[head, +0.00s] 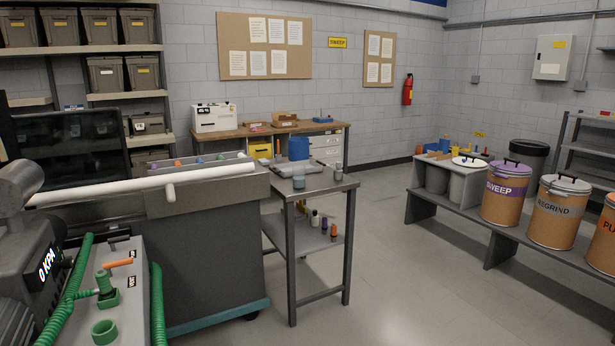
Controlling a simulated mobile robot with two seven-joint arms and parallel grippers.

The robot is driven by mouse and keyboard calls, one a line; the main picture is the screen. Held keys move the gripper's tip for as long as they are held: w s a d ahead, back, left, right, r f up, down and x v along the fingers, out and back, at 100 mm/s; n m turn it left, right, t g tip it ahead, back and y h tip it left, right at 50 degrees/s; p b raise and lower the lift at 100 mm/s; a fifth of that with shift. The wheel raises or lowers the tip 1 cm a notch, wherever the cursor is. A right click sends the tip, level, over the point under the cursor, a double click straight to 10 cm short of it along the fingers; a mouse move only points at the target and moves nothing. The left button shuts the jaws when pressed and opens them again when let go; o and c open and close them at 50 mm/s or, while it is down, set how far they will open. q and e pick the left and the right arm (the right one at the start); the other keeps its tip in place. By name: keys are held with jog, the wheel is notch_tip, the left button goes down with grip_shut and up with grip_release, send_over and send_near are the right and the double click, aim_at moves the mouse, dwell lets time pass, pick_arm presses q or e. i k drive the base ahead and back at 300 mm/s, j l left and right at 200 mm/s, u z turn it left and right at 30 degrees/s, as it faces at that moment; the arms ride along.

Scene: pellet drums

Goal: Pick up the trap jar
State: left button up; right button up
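A small translucent blue-grey jar (299,182) stands upright on the metal side table (325,187), near its left part. It looks like the trap jar, but I see no label that confirms it. Clear tabletop lies in front of it and to its right. A flat grey item (302,167) lies just behind it. Neither of my grippers is in view, and nothing is touching the jar.
A long white pipe (110,184) runs across the dark cabinet (215,255) left of the table. Green hoses (157,300) and a green cup (104,332) are at lower left. Small bottles stand on the table's lower shelf (305,238). Drums (507,195) line the right; the middle floor is clear.

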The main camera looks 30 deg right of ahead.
aim_at(298, 170)
jog(key=i+l, duration=0.1)
jog(key=l, duration=0.2)
jog(key=i+l+z, duration=0.1)
jog(key=l, duration=0.2)
jog(key=i+l, duration=0.15)
jog(key=l, duration=0.15)
jog(key=i+l+z, duration=0.25)
jog(key=i+l, duration=0.45)
jog(key=i+j+z, duration=0.1)
jog(key=i+z, duration=0.25)
jog(key=i, duration=0.85)
